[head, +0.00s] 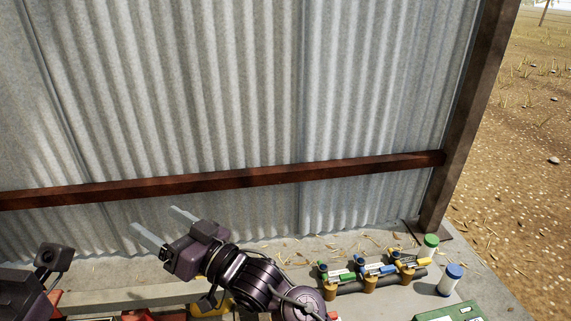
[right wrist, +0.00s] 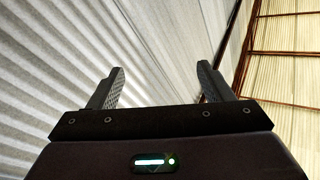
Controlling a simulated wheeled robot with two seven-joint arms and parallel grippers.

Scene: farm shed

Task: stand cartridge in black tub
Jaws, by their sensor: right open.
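My right gripper (head: 152,217) is raised in front of the corrugated wall, pointing up and left. Its two pale fingers are apart with nothing between them. The right wrist view also shows the open, empty fingers (right wrist: 160,70) against the metal wall. I cannot tell whether either is the cartridge. I see no black tub. Part of my left arm shows at the lower left, its fingers out of frame.
A dark pipe with green, blue and yellow valve handles (head: 367,274) lies right of my right arm. A green box (head: 450,313) is cut off at the bottom edge. Red and yellow items partly show at the lower left. A rusty rail (head: 240,180) crosses the wall.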

